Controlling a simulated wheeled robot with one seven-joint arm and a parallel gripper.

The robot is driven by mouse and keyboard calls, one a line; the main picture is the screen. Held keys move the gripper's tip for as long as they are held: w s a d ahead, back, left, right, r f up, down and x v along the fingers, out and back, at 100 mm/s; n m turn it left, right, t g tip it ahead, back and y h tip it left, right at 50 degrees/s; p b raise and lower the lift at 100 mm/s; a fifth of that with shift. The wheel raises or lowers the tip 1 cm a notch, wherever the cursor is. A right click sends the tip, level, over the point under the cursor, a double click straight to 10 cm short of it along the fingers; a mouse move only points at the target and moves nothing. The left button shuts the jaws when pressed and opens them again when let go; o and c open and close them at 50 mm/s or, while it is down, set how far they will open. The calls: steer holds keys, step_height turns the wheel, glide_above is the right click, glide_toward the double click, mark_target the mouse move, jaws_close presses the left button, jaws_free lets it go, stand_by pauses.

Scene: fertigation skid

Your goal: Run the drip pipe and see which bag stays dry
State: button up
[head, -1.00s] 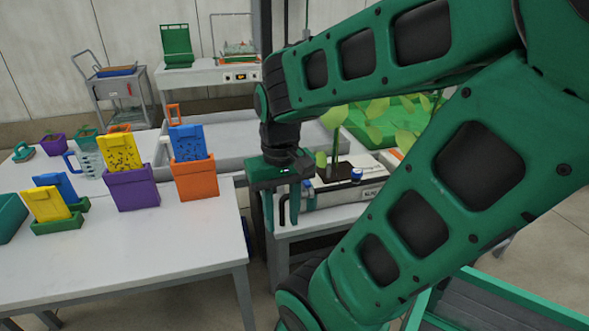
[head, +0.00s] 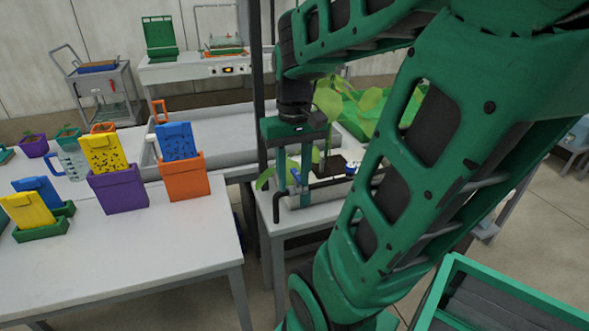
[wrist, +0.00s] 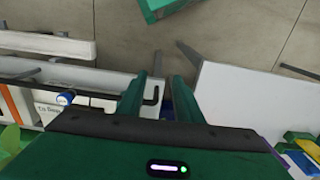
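My gripper (head: 293,175) points down at the near left corner of a small bench (head: 290,216). Its two fingers are apart and empty. In the wrist view, my gripper (wrist: 158,95) has the bent end of a black pipe (wrist: 108,95) showing between its fingers; I cannot tell whether they touch. In the head view, the black pipe (head: 328,182) runs along the bench and turns down at its left end. A blue knob (head: 350,168) sits near it, also in the wrist view (wrist: 65,98). Leafy plants stand behind, partly hidden by my arm. I cannot make out separate bags.
A white table (head: 80,250) at left holds a purple pot (head: 118,190) and an orange pot (head: 184,178) with speckled yellow and blue packets. A dark post (head: 262,120) stands just left of my gripper. A grey tray (head: 215,135) lies behind. A green-rimmed bin (head: 440,285) is front right.

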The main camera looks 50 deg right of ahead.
step_height(320, 180, up, 3)
glide_above(297, 174)
steer(key=shift+n, duration=0.3)
step_height(297, 174, down, 11)
steer(key=shift+r, duration=0.1)
steer(key=shift+c, duration=0.4)
jaws_close()
